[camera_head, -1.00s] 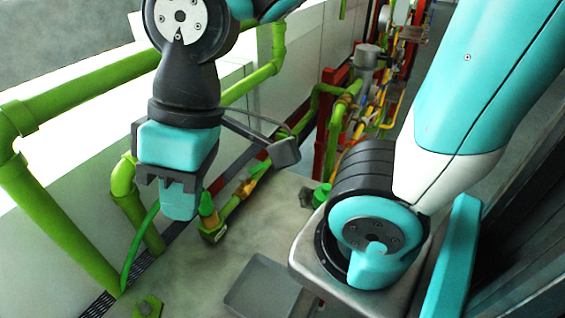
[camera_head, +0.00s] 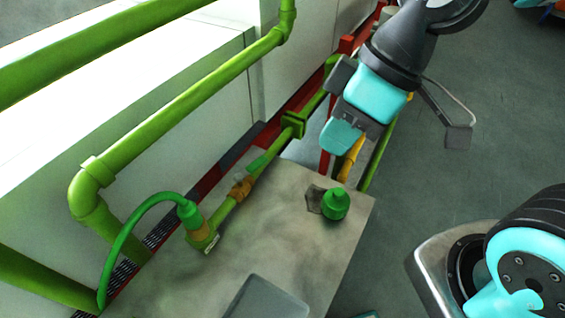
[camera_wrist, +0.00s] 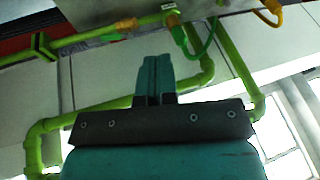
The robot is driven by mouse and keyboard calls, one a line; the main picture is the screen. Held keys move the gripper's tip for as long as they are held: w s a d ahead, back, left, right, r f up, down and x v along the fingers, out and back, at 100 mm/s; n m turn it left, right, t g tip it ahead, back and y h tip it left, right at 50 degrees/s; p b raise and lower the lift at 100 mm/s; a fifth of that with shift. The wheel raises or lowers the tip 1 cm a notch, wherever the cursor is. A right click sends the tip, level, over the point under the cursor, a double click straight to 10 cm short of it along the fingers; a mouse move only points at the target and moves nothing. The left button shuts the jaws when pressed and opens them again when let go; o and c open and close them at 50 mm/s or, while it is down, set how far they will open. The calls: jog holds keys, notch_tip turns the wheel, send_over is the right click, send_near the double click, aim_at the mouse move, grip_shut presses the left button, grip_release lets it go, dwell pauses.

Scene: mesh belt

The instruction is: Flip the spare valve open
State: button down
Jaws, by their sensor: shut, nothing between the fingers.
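A brass-bodied valve (camera_head: 241,187) sits in the green pipe run along the wall side of the grey bench. Its green lever (camera_head: 262,160) appears to lie roughly along the pipe. In the wrist view the valve (camera_wrist: 127,24) and its lever (camera_wrist: 110,37) show near the top, beyond the fingers. My gripper (camera_head: 340,138) is in the air, to the right of the valve and apart from it. In the wrist view my gripper's teal fingers (camera_wrist: 155,70) are together and empty. No task object is held.
A green hose (camera_head: 130,232) arches to a connector (camera_head: 190,215) on the pipe's near end. A green cap (camera_head: 335,204) and a grey tray (camera_head: 268,300) are on the bench. Thick green pipes (camera_head: 180,100) run along the wall at left.

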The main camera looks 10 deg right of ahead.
jog(key=w+f+n+y+b, duration=0.1)
jog(key=w+f+n+b, duration=0.1)
jog(key=w+f+n, duration=0.6)
jog(key=n+t+y, duration=0.1)
jog(key=n+t, duration=0.1)
jog(key=n, duration=0.3)
send_near(251, 168)
jog(key=s+f, duration=0.1)
jog(key=f, duration=0.1)
jog(key=s+f, duration=0.1)
jog(key=f, duration=0.1)
jog(key=s+f, duration=0.1)
jog(key=f, duration=0.1)
jog(key=shift+d+f, duration=0.3)
jog(key=shift+f, duration=0.05)
jog(key=w+a, duration=0.1)
jog(key=w+a+p, duration=0.1)
jog(key=shift+w+f+p, duration=0.1)
jog(key=shift+w+p, duration=0.2)
jog(key=shift+w, duration=0.05)
jog(key=shift+w+a+f, duration=0.15)
jog(key=shift+w+a, duration=0.05)
jog(key=shift+w, duration=0.25)
